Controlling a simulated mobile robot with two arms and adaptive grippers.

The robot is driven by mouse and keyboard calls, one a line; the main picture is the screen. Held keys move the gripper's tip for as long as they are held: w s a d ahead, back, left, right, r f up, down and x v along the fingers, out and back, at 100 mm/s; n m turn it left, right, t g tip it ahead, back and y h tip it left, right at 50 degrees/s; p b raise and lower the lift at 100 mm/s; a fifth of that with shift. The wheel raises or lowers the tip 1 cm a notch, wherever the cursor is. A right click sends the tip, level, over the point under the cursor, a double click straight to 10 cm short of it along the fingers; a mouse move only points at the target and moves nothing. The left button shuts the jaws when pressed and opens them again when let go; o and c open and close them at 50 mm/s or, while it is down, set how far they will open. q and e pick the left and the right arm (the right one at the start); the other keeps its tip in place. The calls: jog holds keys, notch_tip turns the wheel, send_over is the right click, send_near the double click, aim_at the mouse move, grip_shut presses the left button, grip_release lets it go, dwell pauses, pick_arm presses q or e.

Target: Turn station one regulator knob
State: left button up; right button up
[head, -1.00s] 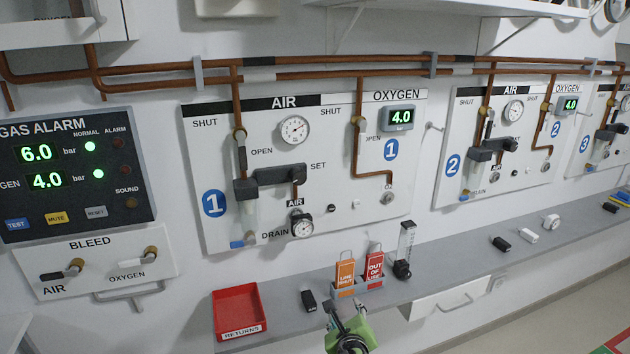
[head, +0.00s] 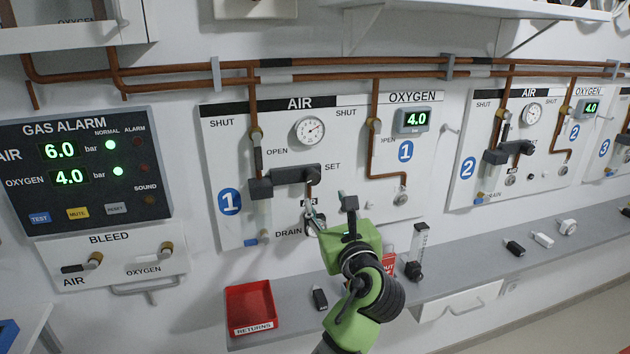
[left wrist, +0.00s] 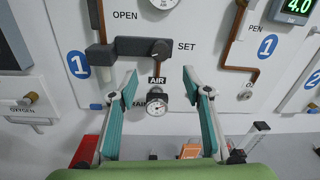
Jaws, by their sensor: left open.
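The station one regulator knob (head: 314,173) is a dark round knob at the right end of a dark block, beside the word SET. It also shows in the left wrist view (left wrist: 160,50), just beyond my fingertips and centred between them. My left gripper (head: 332,207) is open in front of the station one panel (head: 232,135), a little below the knob. My right gripper is not in view.
A shelf (head: 470,252) runs below the panels. It holds a red RETURNS tray (head: 252,329), a small black item (head: 320,297), a red tag (head: 389,258) and a flowmeter (head: 418,252). Copper pipes run above. The gas alarm panel (head: 90,205) is at left.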

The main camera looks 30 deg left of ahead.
aim_at(314, 180)
pick_arm(q)
jog(key=p+x, duration=0.2)
jog(key=x, duration=0.9)
jog(key=shift+w+a+f, duration=0.1)
jog(key=shift+w+a, duration=0.15)
jog(key=shift+c, duration=0.5)
jog(key=c, duration=1)
